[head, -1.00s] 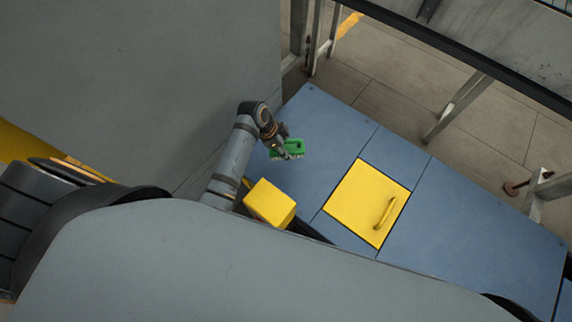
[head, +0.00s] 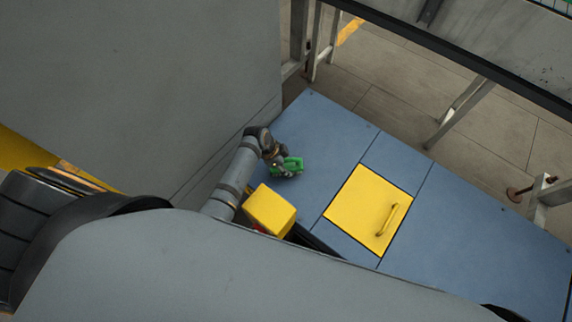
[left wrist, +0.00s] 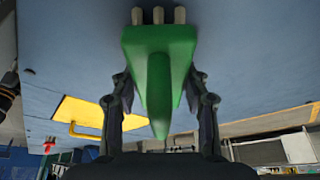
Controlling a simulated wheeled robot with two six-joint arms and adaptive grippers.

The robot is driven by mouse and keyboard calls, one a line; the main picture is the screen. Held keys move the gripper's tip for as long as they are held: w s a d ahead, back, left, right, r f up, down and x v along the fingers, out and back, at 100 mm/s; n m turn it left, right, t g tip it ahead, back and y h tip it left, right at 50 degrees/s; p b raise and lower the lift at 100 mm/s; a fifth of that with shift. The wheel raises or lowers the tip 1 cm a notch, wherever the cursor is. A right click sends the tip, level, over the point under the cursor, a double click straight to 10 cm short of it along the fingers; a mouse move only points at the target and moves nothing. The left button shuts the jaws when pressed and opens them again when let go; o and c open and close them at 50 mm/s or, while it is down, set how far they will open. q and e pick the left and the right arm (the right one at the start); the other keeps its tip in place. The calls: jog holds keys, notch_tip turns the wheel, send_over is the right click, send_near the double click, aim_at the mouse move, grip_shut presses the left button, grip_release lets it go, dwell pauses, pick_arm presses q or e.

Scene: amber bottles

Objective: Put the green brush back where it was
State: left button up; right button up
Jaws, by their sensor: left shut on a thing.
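The green brush (head: 291,166) is held in my left gripper (head: 278,165), above the left part of the blue table top. In the left wrist view the brush (left wrist: 160,75) fills the middle, between the two fingers of my left gripper (left wrist: 160,95), with pale bristle tufts at the top of the picture. The fingers are shut on its green body. Whether the brush touches the blue surface cannot be told. My right gripper is not seen.
The blue table top (head: 460,225) has a yellow hatch (head: 365,208) with a bar handle. A yellow box-like block (head: 270,210) is beside my left arm, at the near edge. A grey wall (head: 130,80) rises at left. The blue surface right of the hatch is clear.

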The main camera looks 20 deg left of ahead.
pick_arm(q)
jog(key=o, duration=1.2)
jog(key=shift+o, duration=0.2)
jog(key=p+v, duration=0.2)
jog(key=v, duration=1)
jog(key=shift+r, duration=0.1)
